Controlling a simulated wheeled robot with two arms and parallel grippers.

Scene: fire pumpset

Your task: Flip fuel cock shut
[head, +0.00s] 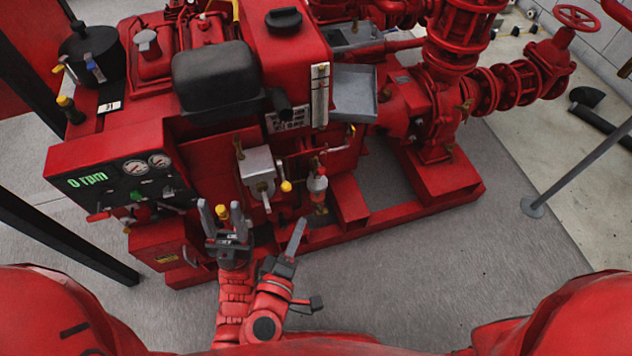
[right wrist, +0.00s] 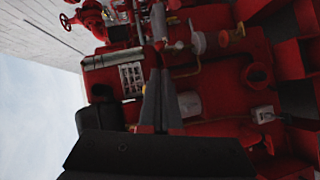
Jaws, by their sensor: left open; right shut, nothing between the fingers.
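The fuel cock is too small to single out with certainty. A small fitting with a brass top and a pale bowl (head: 318,182) hangs on the fuel piping below the red tank, and a yellow-tipped lever (head: 351,130) sits above it to the right. My right gripper (head: 298,232) is shut and empty, below and left of the bowl fitting and apart from it in the head view. Its closed fingers also show in the right wrist view (right wrist: 154,100), in front of the engine.
The control panel (head: 130,182) reads "0 rpm" at the left. A grey box with a lever (head: 258,165) is mounted above my grippers. The red base rail (head: 420,212) runs along the pumpset's front. Grey floor (head: 440,270) in front is clear.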

